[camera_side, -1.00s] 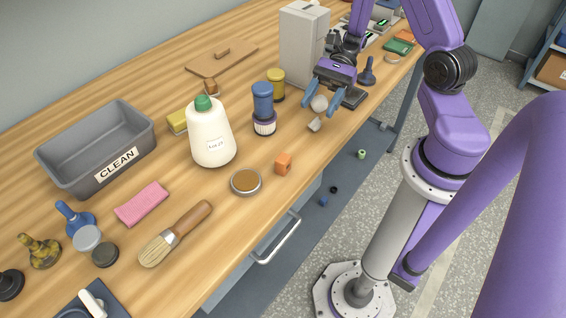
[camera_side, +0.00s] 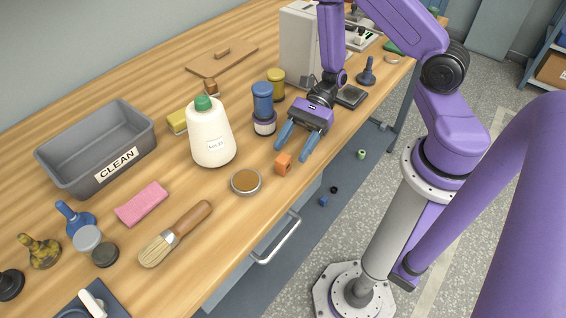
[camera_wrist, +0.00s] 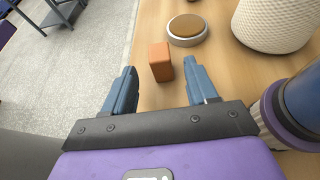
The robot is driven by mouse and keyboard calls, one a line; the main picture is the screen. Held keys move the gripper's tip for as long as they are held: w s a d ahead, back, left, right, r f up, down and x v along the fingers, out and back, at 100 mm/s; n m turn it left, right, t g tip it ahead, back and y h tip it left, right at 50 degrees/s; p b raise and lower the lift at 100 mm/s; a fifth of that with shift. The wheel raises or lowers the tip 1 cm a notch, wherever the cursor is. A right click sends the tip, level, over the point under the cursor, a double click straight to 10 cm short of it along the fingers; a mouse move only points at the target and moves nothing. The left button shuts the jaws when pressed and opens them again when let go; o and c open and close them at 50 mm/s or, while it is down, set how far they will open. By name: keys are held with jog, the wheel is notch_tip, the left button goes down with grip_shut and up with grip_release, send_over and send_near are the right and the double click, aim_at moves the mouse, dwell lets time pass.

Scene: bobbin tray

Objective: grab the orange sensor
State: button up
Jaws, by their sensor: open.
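The orange sensor (camera_side: 283,164) is a small orange block standing on the wooden bench near its front edge. It also shows in the wrist view (camera_wrist: 160,62), ahead of my fingers and between their lines. My gripper (camera_side: 294,148) is open and empty, with its two blue fingers pointing at the sensor from behind. In the wrist view my gripper (camera_wrist: 163,82) has a finger on each side of the sensor's line. I cannot tell whether the fingertips touch it.
A round tin with a brown top (camera_side: 245,182) lies left of the sensor. A white bottle with a green cap (camera_side: 211,138) and a blue-topped jar (camera_side: 263,103) stand behind. The bench's front edge (camera_side: 262,226) is close. A grey CLEAN bin (camera_side: 75,172) sits far left.

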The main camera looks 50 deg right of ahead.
aim_at(283, 163)
jog(key=shift+x, duration=2.55)
jog(key=shift+d, duration=0.1)
jog(key=c, duration=1)
